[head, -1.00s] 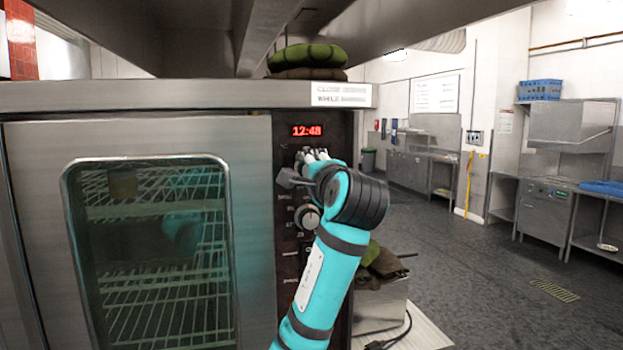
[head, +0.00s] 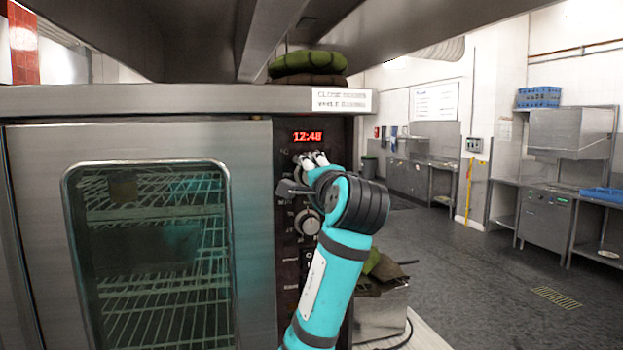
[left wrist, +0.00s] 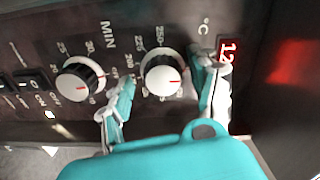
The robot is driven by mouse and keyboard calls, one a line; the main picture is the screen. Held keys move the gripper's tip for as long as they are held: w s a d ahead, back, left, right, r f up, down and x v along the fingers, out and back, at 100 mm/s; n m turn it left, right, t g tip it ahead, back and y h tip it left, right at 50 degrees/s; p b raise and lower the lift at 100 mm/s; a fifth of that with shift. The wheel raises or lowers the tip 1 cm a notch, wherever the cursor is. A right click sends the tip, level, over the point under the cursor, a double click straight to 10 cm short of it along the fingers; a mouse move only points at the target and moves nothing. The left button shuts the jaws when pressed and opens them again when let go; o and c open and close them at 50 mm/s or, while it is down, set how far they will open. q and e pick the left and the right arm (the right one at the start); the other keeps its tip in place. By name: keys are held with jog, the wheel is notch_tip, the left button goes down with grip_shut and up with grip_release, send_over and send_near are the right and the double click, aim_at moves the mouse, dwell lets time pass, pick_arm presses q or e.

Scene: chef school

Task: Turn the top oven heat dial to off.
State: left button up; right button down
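The top oven heat dial (left wrist: 163,74) is a round white-faced knob with a red mark, beside the °C lettering. My left gripper (left wrist: 160,68) is open, with one finger on each side of this dial; I cannot tell whether either finger touches it. In the head view the teal left arm reaches up to the oven panel, and the left gripper (head: 312,160) covers most of the top dial. The oven (head: 255,215) has a red 12:48 display above the dials. My right gripper is in neither current view.
A second dial, marked MIN, (head: 308,222) sits below the top one; it also shows in the left wrist view (left wrist: 80,80). Switches (left wrist: 30,85) lie beyond it. The oven door is closed. A steel hood (head: 190,40) hangs overhead. Open floor (head: 450,270) lies to the right.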

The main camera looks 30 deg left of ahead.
pick_arm(q)
jog(key=v, duration=1.2)
dwell(0.4)
